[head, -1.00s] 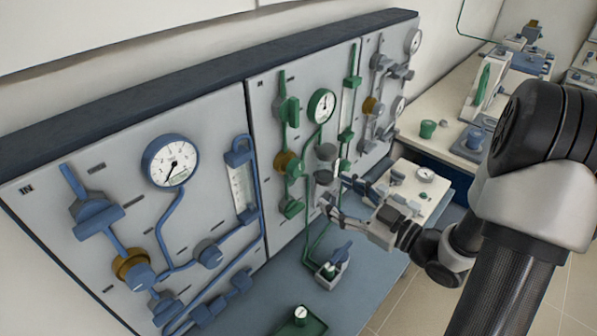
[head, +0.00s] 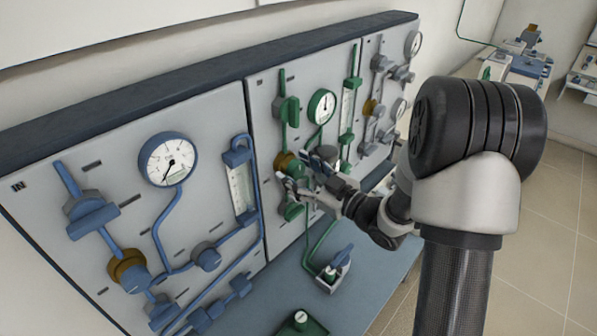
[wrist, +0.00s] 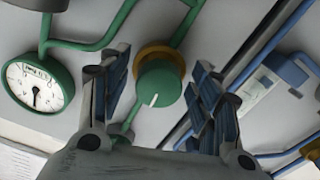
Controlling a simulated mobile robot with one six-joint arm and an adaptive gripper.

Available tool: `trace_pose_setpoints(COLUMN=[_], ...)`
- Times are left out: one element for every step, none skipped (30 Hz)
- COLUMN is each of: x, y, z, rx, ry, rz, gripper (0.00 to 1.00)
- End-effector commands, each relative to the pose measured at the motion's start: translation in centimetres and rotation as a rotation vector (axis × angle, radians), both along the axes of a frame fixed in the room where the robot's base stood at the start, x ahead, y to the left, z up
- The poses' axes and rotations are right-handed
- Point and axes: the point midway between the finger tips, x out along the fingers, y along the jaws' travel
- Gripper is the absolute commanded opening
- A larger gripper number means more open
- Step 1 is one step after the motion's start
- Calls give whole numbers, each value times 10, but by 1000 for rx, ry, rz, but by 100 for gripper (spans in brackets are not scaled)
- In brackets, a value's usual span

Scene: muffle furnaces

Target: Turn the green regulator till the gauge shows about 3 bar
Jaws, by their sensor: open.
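The green regulator (wrist: 160,84) is a round knob with a white mark and a brass collar behind it on the panel. In the wrist view it sits between the two fingers of my gripper (wrist: 160,70), which are open with a gap on each side. In the head view my gripper (head: 298,172) is at the green panel and hides most of the knob; the brass collar (head: 282,160) shows. The green-rimmed gauge (head: 321,106) is up and right of the regulator; it also shows in the wrist view (wrist: 38,85). Its exact reading is too small to tell.
A blue-piped panel with its own gauge (head: 168,160) stands to the left. Green pipes and valves (head: 288,110) surround the regulator. A small box with a blue handle (head: 336,268) and a green block (head: 301,322) stand on the bench (head: 362,285) below.

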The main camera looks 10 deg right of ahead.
Motion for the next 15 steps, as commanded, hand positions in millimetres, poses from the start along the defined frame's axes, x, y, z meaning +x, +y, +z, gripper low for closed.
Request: trace_pose_setpoints(x=[0,0,0,0,0,0,0,0,0,0,0,0,0,0,0], y=[0,0,0,0,0,0,0,0,0,0,0,0,0,0,0], z=[0,0,0,0,0,0,0,0,0,0,0,0,0,0,0], rx=[0,0,0,0,0,0,0,0,0,0,0,0,0,0,0], ry=[0,0,0,0,0,0,0,0,0,0,0,0,0,0,0], rz=[0,0,0,0,0,0,0,0,0,0,0,0,0,0,0], gripper=[58,56,53,51,49,46,44,42,40,38,36,33,31,29,26])
